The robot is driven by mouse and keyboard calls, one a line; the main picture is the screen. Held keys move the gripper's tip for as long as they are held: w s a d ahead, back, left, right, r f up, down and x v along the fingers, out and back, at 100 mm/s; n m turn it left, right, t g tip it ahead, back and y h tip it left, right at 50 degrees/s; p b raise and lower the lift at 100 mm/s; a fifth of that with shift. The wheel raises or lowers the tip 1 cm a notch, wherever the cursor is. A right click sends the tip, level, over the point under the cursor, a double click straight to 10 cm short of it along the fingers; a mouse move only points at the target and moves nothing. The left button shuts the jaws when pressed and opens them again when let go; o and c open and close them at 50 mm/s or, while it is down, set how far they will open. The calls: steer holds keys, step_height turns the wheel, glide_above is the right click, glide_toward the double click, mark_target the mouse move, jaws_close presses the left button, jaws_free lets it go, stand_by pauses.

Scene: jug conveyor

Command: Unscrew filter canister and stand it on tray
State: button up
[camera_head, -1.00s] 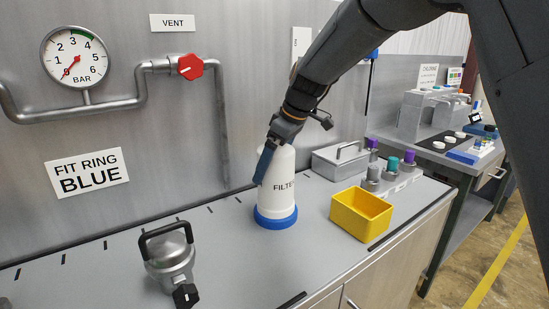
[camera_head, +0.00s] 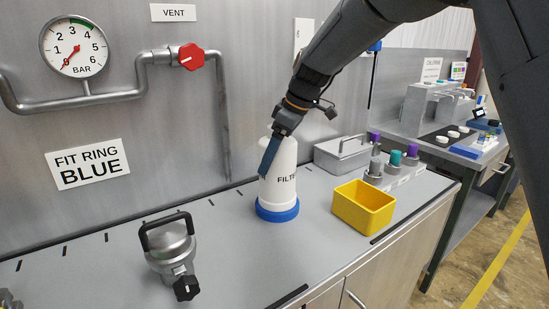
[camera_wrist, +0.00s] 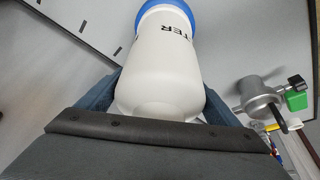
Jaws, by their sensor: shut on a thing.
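The filter canister (camera_head: 284,178) is white with FILTER lettering and a blue ring (camera_head: 277,208) around its base. It stands upright on the grey bench top in the head view. My gripper (camera_head: 270,155) reaches down from the upper right and is shut on the canister's upper body. In the wrist view the canister (camera_wrist: 165,65) lies between my two blue fingers, with its blue end farthest from the camera. The far finger is mostly hidden behind the canister in the head view. I cannot tell which surface is the tray.
A yellow bin (camera_head: 363,207) stands right of the canister. A silver housing with a black handle (camera_head: 170,250) is at front left. A gauge (camera_head: 75,47) and red vent valve (camera_head: 191,57) are on the wall.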

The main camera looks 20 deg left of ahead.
steer(key=shift+s+n+g+b, duration=0.1)
steer(key=shift+n+g+b, duration=0.5)
steer(key=shift+n, duration=0.8)
steer(key=shift+s+d+r+n+g+h+b, duration=0.1)
steer(key=shift+n+g+h+b, duration=0.2)
steer(key=shift+n, duration=0.7)
steer(key=shift+s+n+g+h+b, duration=0.1)
steer(key=shift+n+g, duration=0.3)
steer(key=shift+n, duration=0.6)
steer(key=n+g+h, duration=0.1)
steer(key=n, duration=0.3)
steer(key=shift+s+d, duration=0.1)
steer(key=shift+s, duration=0.05)
